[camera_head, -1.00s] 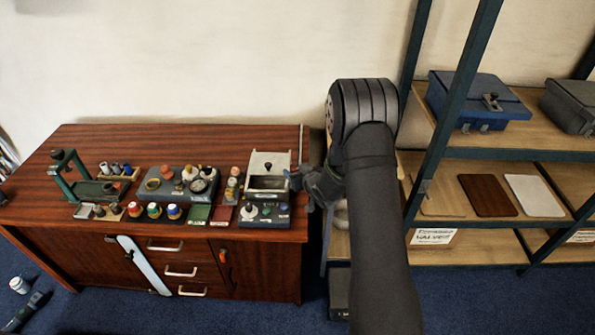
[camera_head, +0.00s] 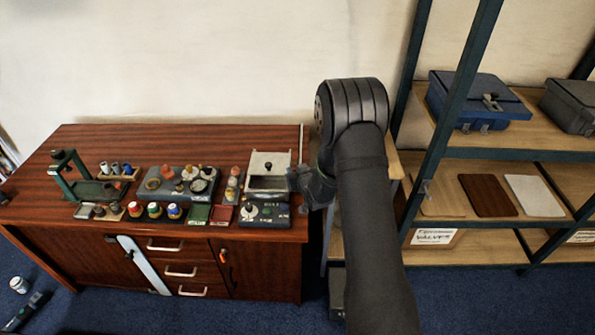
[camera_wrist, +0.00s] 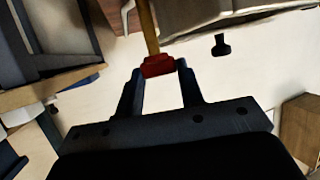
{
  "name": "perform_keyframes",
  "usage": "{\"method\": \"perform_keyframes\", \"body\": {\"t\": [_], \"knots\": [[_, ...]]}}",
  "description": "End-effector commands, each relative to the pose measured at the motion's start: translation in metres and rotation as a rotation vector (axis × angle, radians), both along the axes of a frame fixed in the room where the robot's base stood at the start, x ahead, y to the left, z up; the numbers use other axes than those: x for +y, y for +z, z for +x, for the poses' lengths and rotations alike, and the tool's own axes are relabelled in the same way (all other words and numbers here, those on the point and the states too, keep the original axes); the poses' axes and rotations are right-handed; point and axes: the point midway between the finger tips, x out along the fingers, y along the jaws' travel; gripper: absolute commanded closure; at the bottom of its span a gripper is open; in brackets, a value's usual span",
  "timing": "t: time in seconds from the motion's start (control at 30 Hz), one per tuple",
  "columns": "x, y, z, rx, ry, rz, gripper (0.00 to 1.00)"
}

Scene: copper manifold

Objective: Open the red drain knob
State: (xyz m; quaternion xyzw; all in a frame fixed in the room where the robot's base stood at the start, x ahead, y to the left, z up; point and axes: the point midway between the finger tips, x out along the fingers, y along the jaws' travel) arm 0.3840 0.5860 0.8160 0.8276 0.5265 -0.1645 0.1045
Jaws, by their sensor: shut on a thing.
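The red drain knob (camera_wrist: 158,66) shows in the wrist view at the end of a copper-coloured pipe (camera_wrist: 147,25). My gripper (camera_wrist: 160,73) has one finger on each side of the knob and is shut on it. In the head view my gripper (camera_head: 300,178) is at the right end of the wooden bench, beside a pale box-like unit. The knob cannot be made out in the head view; my gripper and arm cover that area.
The wooden bench (camera_head: 90,141) carries several small tools, caps and trays left of my gripper. The pale unit (camera_head: 270,163) stands close beside my gripper. A shelf rack (camera_head: 468,155) with cases and boards stands to the right of my arm.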

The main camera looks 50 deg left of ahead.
Motion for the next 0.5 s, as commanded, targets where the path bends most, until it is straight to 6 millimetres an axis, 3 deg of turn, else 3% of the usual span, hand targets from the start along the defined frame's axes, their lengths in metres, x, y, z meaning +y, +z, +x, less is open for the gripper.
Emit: {"method": "perform_keyframes", "body": {"t": [0.5], "knots": [[0.0038,0.0024,-0.0027,-0.002,-0.226,0.006,0.88]]}}
